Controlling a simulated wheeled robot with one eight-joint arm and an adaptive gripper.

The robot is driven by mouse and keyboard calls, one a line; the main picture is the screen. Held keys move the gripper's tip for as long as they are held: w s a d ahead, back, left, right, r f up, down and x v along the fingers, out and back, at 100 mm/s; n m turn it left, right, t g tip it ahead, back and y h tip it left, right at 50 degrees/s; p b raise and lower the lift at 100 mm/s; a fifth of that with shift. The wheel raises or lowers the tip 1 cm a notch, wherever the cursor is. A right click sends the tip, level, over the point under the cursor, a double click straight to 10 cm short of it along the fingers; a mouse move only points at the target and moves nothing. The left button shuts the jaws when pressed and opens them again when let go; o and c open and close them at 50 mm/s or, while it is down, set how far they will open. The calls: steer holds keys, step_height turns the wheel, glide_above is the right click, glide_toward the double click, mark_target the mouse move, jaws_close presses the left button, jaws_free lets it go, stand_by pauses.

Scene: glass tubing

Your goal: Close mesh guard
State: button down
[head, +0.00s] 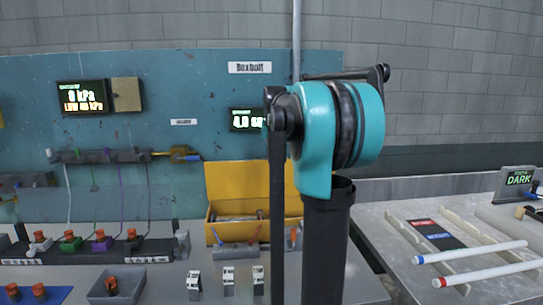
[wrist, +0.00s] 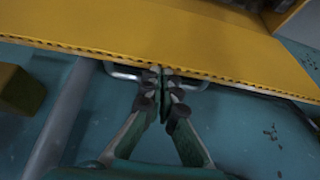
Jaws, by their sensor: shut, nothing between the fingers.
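In the wrist view a yellow panel (wrist: 180,40) with a row of small dark holes along its edge spans the top; I take it to be the mesh guard. A bent metal handle (wrist: 122,72) shows at that edge, on both sides of my fingers. My gripper (wrist: 162,72) is shut and empty, its fingertips at the panel edge in front of the handle's middle. I cannot tell whether they touch it. In the head view my arm hides the gripper. A yellow box (head: 226,232) with a raised yellow back stands there, partly behind my arm; I cannot tell if it is the same thing.
A teal wall board (head: 200,85) carries displays and a tube manifold (head: 100,156). Clips (head: 228,280) and coloured valves (head: 70,240) crowd the bench. A right-hand table holds white tubes (head: 475,251). In the wrist view a grey pipe (wrist: 62,120) runs left of my fingers, near a yellow block (wrist: 20,90).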

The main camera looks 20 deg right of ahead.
steer(key=s, duration=0.2)
steer(key=t+h, duration=0.2)
steer(key=t, duration=0.7)
glide_above(276, 221)
step_height(276, 221, down, 8)
steer(key=shift+s+a+f, duration=0.15)
steer(key=shift+s+f, duration=0.45)
steer(key=shift+f, duration=1.3)
steer(key=shift+s+a+f, duration=0.1)
steer(key=shift+s+f, duration=0.5)
steer(key=shift+f, duration=1.3)
steer(key=shift+s+a+f, duration=0.15)
steer(key=shift+s+f, duration=0.45)
steer(key=shift+f, duration=1.3)
steer(key=shift+s, duration=0.1)
steer(key=shift+v, duration=0.8)
steer(key=r+v, duration=0.1)
steer(key=v, duration=0.8)
steer(key=shift+s+r, duration=0.15)
steer(key=shift+s, duration=0.1)
